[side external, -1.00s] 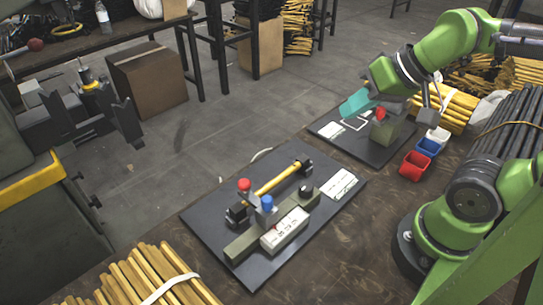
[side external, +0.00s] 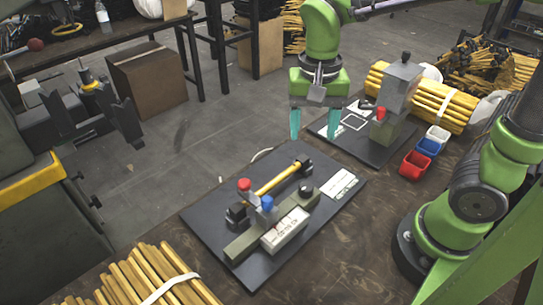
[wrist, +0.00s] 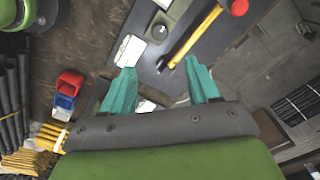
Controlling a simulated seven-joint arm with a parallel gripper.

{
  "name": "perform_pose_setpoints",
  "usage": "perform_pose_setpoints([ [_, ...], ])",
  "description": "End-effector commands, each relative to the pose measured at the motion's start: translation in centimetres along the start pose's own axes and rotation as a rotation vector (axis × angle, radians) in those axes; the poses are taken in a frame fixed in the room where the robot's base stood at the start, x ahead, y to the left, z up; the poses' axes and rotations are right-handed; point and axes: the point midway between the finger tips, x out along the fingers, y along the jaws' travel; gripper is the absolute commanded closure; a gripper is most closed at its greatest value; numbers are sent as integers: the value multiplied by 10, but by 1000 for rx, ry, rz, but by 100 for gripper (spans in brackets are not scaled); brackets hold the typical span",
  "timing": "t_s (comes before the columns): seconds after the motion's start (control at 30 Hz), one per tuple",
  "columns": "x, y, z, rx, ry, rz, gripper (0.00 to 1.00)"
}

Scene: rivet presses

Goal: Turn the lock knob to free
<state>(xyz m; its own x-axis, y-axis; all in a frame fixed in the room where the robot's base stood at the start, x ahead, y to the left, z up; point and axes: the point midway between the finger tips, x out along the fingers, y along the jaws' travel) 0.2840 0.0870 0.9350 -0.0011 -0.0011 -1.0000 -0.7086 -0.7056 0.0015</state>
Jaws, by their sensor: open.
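A dark round knob (side external: 306,188) sits at the far end of an olive bar on the dark baseplate (side external: 215,215); it also shows near the top of the wrist view (wrist: 159,30). No readable label tells whether it is the lock knob. A red knob (side external: 244,184) and a blue knob (side external: 267,202) stand near the bar's middle. My gripper (side external: 314,134) is open and empty, pointing down above and behind the plate's far end. Its teal fingers (wrist: 160,66) are apart, touching nothing.
A second dark plate (side external: 398,157) bears a grey press with a red knob (side external: 380,113). Red (side external: 415,165), blue (side external: 428,147) and white bins stand to the right. Yellow handle bundles lie behind and at front left. Bare table lies right of the plate.

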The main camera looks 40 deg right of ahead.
Motion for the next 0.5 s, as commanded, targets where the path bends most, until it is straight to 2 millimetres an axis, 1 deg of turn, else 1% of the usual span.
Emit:
perform_pose_setpoints([
  [0.03, 10, 1, 1, -1, -3, 5, 40],
  [0.5, 111, 1, 1, -3, -4, 4, 40],
])
